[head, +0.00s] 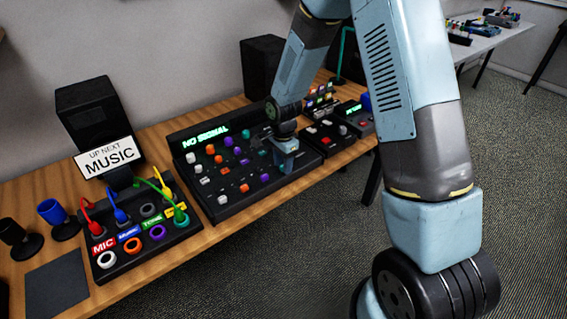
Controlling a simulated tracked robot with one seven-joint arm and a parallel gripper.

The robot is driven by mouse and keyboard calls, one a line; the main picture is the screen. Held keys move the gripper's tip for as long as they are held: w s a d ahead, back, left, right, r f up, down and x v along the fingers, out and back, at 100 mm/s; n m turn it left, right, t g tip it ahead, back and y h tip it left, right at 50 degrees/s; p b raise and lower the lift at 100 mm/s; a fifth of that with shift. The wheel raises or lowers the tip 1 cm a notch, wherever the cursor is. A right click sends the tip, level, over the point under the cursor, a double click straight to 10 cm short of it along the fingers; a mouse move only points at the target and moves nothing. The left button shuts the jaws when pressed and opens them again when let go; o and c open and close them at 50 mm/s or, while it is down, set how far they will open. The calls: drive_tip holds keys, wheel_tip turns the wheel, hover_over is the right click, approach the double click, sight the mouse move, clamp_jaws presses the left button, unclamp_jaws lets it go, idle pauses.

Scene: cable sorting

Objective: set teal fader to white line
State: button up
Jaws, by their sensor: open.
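The black mixer console (222,207) lies on the wooden table with rows of white, orange, purple and green knobs or caps. Its screen (205,137) reads "NO SIGNAL" in green. My gripper (287,166) points down over the right part of the console, close to its surface. It is open, though the gap between the fingers is hard to see at this size. I cannot make out the teal fader or the white line for certain; my gripper and wrist cover that part of the console.
A cable box (150,240) with coloured plugs and ring sockets stands left of the console, with an "UP NEXT MUSIC" sign (108,158) behind. Black speakers (98,120) stand at the back. A smaller black unit (327,137) with buttons is close right of my gripper.

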drive_tip(key=shift+c, duration=0.3)
clamp_jaws()
idle(0.5)
